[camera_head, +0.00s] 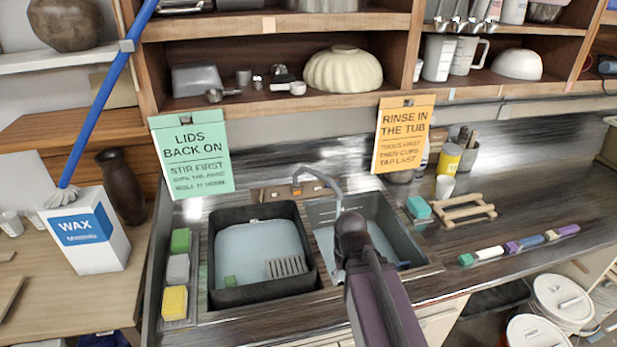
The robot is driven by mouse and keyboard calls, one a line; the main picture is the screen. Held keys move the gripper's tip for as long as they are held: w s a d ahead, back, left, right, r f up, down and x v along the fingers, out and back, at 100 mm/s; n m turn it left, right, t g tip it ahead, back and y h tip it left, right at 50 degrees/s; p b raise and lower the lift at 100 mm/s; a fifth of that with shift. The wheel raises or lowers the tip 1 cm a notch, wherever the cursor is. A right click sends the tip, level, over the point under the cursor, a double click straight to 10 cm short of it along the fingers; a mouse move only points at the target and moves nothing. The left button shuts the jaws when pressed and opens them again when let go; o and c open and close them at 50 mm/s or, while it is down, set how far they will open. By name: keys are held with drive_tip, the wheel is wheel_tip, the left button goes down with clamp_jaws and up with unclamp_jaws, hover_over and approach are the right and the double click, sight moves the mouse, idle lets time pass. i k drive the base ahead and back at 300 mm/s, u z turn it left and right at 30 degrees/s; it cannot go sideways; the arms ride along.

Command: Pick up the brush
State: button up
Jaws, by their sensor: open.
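I cannot tell for certain which thing is the brush. A long blue-handled tool (97,98) with a pale tufted head (61,197) leans at the left, its head by the white wax box (87,232); it could be a brush or a mop. Several thin handles (467,138) stand upright in a holder at the back right of the counter and may be brushes. My arm reaches up from the bottom over the right sink basin (398,238). Its dark rounded joint is in front of the basin. My gripper cannot be made out.
The left basin (217,290) holds pale water and a grey slatted piece (286,267). Green, grey and yellow blocks lie on a strip to its left. A wooden rack (463,212) and several coloured blocks (527,243) lie on the right counter. White buckets (562,300) stand below right.

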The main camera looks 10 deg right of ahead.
sight(472, 257)
drive_tip(key=z, duration=0.95)
drive_tip(key=k, duration=0.45)
drive_tip(key=z, duration=0.25)
drive_tip(key=i, duration=0.5)
drive_tip(key=z, duration=0.05)
